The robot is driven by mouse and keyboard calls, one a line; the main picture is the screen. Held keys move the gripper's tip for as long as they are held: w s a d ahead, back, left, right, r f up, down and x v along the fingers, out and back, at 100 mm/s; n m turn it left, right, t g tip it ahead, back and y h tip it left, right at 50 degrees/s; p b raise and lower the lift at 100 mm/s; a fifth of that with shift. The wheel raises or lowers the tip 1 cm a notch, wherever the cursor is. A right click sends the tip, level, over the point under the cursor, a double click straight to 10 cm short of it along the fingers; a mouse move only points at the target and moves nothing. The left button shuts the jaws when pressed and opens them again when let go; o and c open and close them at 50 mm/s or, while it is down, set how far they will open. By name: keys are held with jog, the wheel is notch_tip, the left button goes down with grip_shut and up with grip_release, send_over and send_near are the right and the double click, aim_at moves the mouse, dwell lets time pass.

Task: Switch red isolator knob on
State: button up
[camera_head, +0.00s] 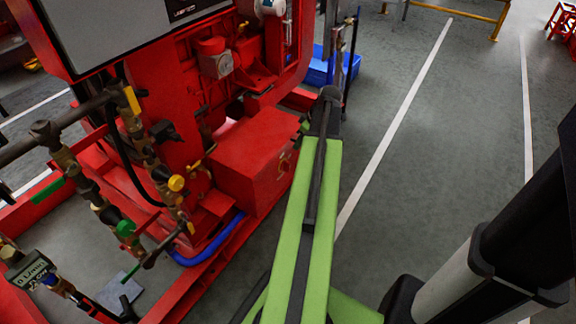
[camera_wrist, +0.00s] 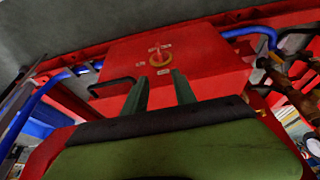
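The red isolator knob (camera_wrist: 160,58) sits on the face of a red box (camera_wrist: 118,58) in the wrist view. It has a red handle on a yellowish ring, with small pale labels around it. My gripper (camera_wrist: 160,77) is open, with two dark fingers spread apart and pointing towards the knob. The fingertips appear just below the knob in the picture, with nothing between them; the exact gap cannot be told. In the head view the red box (camera_head: 240,152) stands left of my green arm, and the knob (camera_head: 284,163) shows small on its right face.
The red pumpset frame (camera_head: 190,270) carries pipes, valves and a digital flow meter (camera_head: 32,270) at left. A blue hose (camera_head: 210,246) runs beside the box. A blue bin (camera_head: 345,68) stands behind. The grey floor (camera_head: 450,150) at right is clear.

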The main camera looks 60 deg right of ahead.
aim_at(288, 163)
jog(key=b+x, duration=1.2)
jog(key=x, duration=0.3)
jog(key=shift+s, duration=0.2)
jog(key=shift+r, duration=0.1)
jog(key=shift+c, duration=0.2)
grip_shut()
